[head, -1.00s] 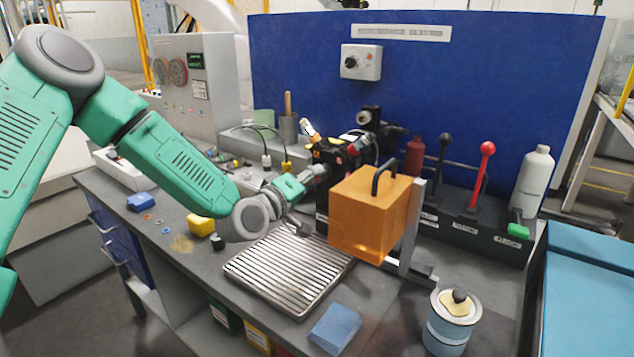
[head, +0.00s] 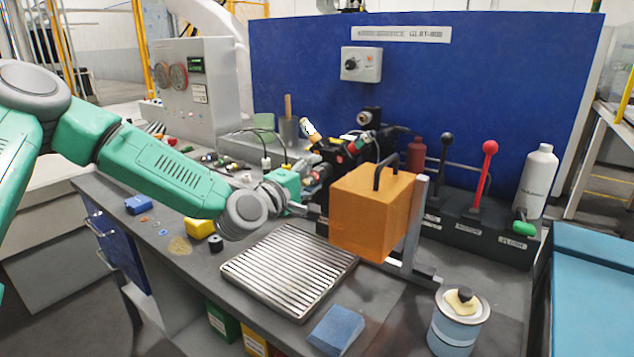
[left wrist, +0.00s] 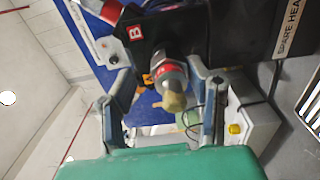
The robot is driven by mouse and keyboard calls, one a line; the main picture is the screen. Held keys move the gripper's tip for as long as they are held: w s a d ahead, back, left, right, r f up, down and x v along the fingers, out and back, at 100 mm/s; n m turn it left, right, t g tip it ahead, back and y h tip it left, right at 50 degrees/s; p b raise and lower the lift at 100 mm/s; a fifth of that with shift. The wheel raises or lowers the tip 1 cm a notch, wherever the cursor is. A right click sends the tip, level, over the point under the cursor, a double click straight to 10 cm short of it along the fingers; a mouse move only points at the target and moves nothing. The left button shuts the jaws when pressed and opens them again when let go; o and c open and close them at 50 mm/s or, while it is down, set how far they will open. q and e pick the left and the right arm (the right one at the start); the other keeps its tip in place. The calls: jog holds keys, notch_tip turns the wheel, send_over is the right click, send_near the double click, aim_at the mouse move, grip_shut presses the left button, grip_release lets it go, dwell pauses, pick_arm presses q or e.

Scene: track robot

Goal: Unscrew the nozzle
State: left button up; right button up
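The nozzle (left wrist: 172,85) shows in the left wrist view as a grey metal collar with a red band and a tan tip. It projects from the black head block (left wrist: 190,38), beside an orange "A" label. My left gripper (left wrist: 158,108) is open, with one finger on each side of the nozzle and visible gaps between. In the head view my left gripper (head: 310,198) is at the left of the black head, beside the orange box. Its fingertips are small and partly hard to make out there. My right gripper is in neither view.
An orange box (head: 370,215) with a black handle stands close right of the gripper. A slatted metal tray (head: 285,268) lies below. A blue sponge (head: 336,328) and a tin (head: 458,325) are at the front. Levers (head: 485,180) stand at right.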

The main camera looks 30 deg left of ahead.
pick_arm(q)
jog(key=shift+s+d+f, duration=0.1)
jog(key=shift+d+f, duration=0.05)
jog(key=shift+f, duration=0.05)
jog(key=s, duration=1.1)
jog(key=shift+s+a, duration=0.4)
jog(key=shift+f, duration=0.1)
